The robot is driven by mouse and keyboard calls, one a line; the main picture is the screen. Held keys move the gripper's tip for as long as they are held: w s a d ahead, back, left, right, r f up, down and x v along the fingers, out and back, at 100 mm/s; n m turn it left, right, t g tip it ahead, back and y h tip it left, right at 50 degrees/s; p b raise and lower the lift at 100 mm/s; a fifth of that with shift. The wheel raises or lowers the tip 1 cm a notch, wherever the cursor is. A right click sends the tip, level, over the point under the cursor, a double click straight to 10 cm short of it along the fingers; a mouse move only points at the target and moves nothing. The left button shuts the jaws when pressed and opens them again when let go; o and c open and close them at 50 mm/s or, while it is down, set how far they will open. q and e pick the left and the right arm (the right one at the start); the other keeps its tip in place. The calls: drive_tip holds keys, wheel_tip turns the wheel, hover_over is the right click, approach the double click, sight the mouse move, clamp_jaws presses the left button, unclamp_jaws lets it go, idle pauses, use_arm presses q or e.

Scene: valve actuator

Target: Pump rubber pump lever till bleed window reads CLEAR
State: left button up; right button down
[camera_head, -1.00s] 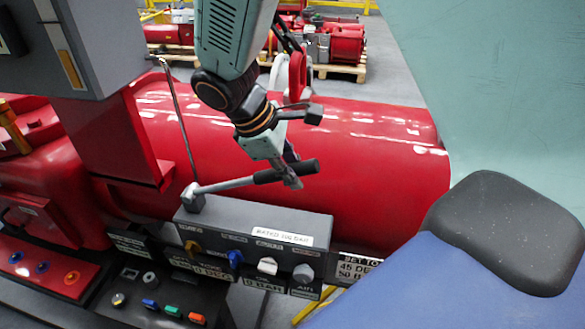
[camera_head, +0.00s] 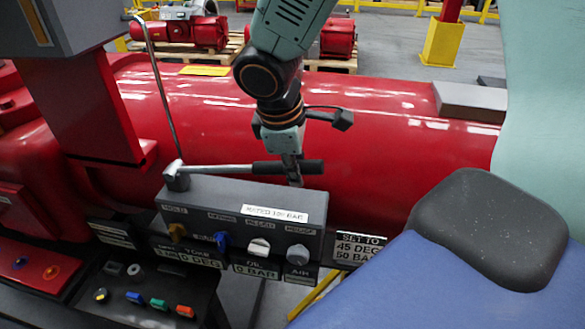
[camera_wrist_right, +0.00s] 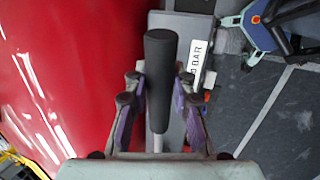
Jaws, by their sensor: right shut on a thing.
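The pump lever (camera_head: 215,169) is a grey rod with a black rubber grip (camera_head: 310,167). It runs from a pivot at the left end of the grey pump block (camera_head: 200,193) and lies close above the block, nearly level in the head view. My right gripper (camera_head: 291,173) comes down from above and is shut on the black grip. In the right wrist view its fingers lie on both sides of the grip (camera_wrist_right: 160,75). A small window (camera_head: 298,273) under the right knob reads AIR. My left gripper is not in view.
Several knobs line the block's front, with readouts of 0 DEG and 0 BAR (camera_head: 255,271) below. A sign (camera_head: 358,249) says SET TO 45 DEG 50 BAR. A large red cylinder (camera_head: 380,130) lies behind. A thin upright rod (camera_head: 160,90) stands left of my right arm.

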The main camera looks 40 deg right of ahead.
drive_tip(key=shift+s+d+f+t+y+b, duration=0.1)
drive_tip(key=shift+s+f+t+y+b, duration=0.1)
drive_tip(key=shift+f+b, duration=0.75)
drive_tip(key=shift+s+d+f+t+y+b, duration=0.1)
drive_tip(key=shift+f+t+b, duration=0.1)
drive_tip(key=shift+f+b, duration=0.65)
drive_tip(key=shift+r, duration=0.3)
drive_tip(key=c, duration=1.1)
unclamp_jaws()
drive_tip(key=shift+w, duration=0.1)
